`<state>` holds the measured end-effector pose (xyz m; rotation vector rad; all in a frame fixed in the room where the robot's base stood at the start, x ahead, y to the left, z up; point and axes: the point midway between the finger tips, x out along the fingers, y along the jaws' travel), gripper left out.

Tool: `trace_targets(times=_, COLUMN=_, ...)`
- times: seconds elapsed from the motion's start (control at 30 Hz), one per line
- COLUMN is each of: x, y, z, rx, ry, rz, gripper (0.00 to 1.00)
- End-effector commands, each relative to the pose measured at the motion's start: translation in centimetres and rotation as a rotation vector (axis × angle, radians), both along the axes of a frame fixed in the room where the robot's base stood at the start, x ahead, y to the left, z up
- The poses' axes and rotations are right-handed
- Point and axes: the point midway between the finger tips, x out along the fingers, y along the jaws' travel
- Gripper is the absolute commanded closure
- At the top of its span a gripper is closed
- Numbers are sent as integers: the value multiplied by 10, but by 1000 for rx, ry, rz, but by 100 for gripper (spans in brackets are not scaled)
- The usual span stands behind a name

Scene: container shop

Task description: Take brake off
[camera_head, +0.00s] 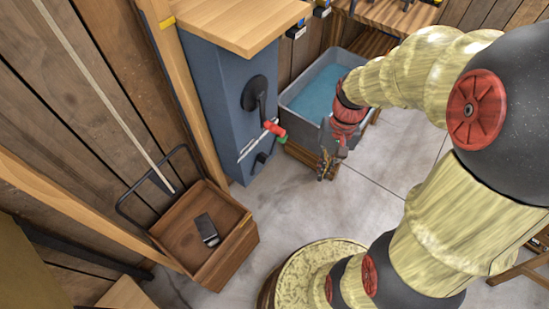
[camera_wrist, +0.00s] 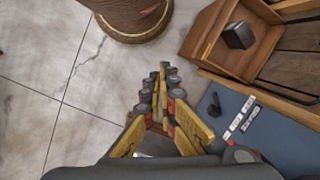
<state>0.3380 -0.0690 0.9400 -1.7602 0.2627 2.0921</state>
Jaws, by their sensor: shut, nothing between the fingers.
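A blue-grey cabinet (camera_head: 215,105) carries a black round hub with a lever (camera_head: 257,92) that ends in a red and green grip (camera_head: 274,130). White label strips (camera_head: 254,143) and a smaller black knob (camera_head: 260,160) sit below it on the same face. Which of these is the brake, I cannot tell. My gripper (camera_head: 325,172) is shut and empty, to the right of the cabinet and apart from it. In the wrist view my gripper (camera_wrist: 163,70) points at the floor, with the blue panel (camera_wrist: 270,128), its labels (camera_wrist: 243,122) and the black knob (camera_wrist: 219,107) at right.
A wooden box (camera_head: 228,250) with a dark object (camera_head: 207,230) inside stands at lower left. A grey basin (camera_head: 292,92) with blue content stands behind my gripper. A wooden top (camera_head: 245,20) overhangs the cabinet. The concrete floor (camera_head: 375,180) around my gripper is clear.

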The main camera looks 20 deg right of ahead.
Motion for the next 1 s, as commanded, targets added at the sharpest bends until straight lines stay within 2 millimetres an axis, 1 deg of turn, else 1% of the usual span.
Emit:
trace_targets(times=0.03, x=1, y=-2, z=-11, rx=27, ry=35, rz=-24, gripper=100)
trace_targets(times=0.37, x=11, y=-1, z=-75, rx=220, ry=211, rz=-171, gripper=100)
trace_targets(times=0.7, x=21, y=9, z=-141, rx=461, ry=349, rz=-326, gripper=100)
trace_targets(times=1.0, x=34, y=21, z=-201, rx=703, ry=415, rz=-471, gripper=100)
